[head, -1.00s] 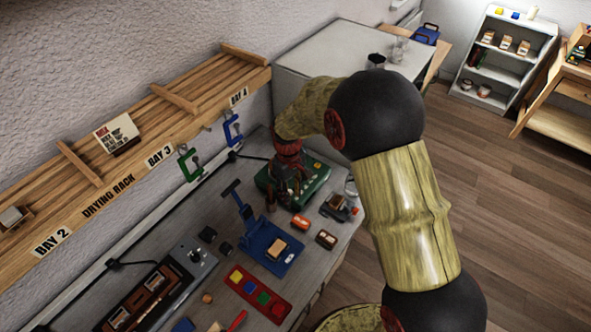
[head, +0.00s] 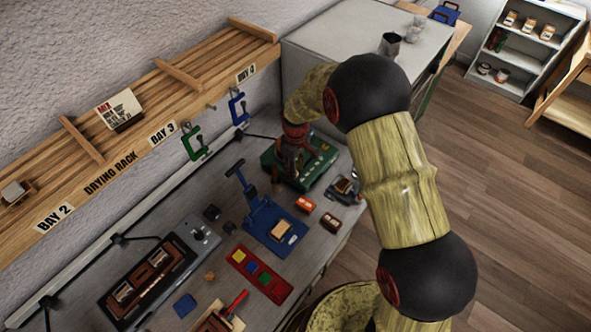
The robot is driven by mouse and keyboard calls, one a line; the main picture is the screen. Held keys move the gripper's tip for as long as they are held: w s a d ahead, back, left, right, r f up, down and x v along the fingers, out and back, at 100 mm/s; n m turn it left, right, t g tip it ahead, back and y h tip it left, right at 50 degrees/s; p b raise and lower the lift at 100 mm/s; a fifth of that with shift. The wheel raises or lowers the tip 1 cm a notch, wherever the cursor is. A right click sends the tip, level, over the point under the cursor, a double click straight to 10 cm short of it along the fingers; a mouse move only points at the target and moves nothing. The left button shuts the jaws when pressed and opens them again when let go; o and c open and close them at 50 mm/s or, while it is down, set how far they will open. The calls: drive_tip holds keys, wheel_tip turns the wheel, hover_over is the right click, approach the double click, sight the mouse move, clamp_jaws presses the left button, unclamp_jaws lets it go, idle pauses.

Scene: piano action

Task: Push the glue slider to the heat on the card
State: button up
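My gripper (head: 297,137) is small and dark in the head view, pointing down over a green unit (head: 328,160) at the back of the bench. Its fingers overlap the unit, so I cannot tell whether they are open, shut or touching it. Small marks show along the unit's front; any glue slider there is too small or hidden to make out. A white card (head: 120,108) with red and black print stands on the drying rack. Its writing is too small to read fully.
A blue press (head: 262,213), a red tray (head: 270,285) of coloured blocks and a long dark unit (head: 148,283) stand on the bench. Two clamps, green (head: 194,143) and blue (head: 238,108), hang below the wooden rack (head: 150,105). A pale cabinet (head: 340,45) stands beyond.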

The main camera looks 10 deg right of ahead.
drive_tip(key=shift+f, duration=0.3)
drive_tip(key=shift+c, duration=0.4)
clamp_jaws()
idle(0.4)
